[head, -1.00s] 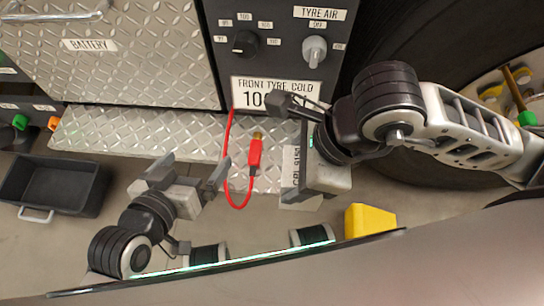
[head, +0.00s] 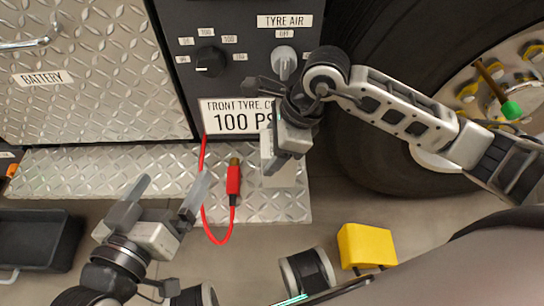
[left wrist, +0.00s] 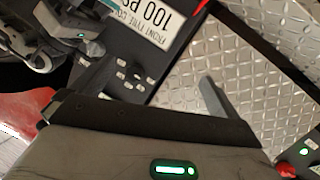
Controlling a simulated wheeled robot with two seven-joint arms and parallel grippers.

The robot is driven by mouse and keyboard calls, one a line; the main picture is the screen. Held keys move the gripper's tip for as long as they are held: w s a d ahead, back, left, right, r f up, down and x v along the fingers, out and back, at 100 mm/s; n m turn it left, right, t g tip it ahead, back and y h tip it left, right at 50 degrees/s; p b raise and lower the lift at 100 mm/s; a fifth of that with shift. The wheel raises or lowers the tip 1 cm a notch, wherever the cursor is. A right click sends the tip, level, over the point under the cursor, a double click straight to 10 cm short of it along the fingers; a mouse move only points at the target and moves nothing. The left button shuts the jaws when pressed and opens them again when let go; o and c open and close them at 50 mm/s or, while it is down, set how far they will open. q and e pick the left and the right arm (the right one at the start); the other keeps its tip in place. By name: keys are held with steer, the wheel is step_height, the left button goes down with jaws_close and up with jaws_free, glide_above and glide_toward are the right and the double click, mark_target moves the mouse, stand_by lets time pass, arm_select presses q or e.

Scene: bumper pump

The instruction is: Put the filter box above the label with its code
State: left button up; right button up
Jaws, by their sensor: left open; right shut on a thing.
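The filter box is a pale block (head: 284,176) in the head view, in front of the tyre panel and over the right end of the tread-plate step. My right gripper (head: 277,146) is shut on it and hides much of it. I cannot read its code now, nor tell whether it touches the step. My left gripper (head: 167,189) is open and empty, left of the red hose connector. Its spread fingers also show in the left wrist view (left wrist: 155,90). I cannot make out which label carries the box's code.
A sign reading 100 PSI (head: 233,116) and knobs (head: 209,62) are on the dark panel. A red hose (head: 233,180) hangs between my grippers. A yellow block (head: 366,246) and a black-and-white cylinder (head: 308,272) lie lower right. A dark bin (head: 38,238) is at left; a large tyre (head: 385,150) at right.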

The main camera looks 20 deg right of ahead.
steer(key=f, duration=0.2)
steer(key=f+b, duration=0.1)
steer(key=shift+w+f+b, duration=0.2)
steer(key=shift+f+b, duration=0.1)
steer(key=shift+f, duration=0.05)
steer(key=o, duration=0.9)
steer(key=shift+d+f, duration=0.1)
steer(key=shift+f, duration=0.05)
steer(key=o, duration=0.4)
steer(key=shift+c, duration=0.2)
arm_select(q)
steer(key=shift+w+d+r+n+t+h, duration=0.1)
steer(key=shift+d+r+n+t+h, duration=0.2)
steer(key=shift+r+n, duration=0.15)
steer(key=shift+r, duration=0.1)
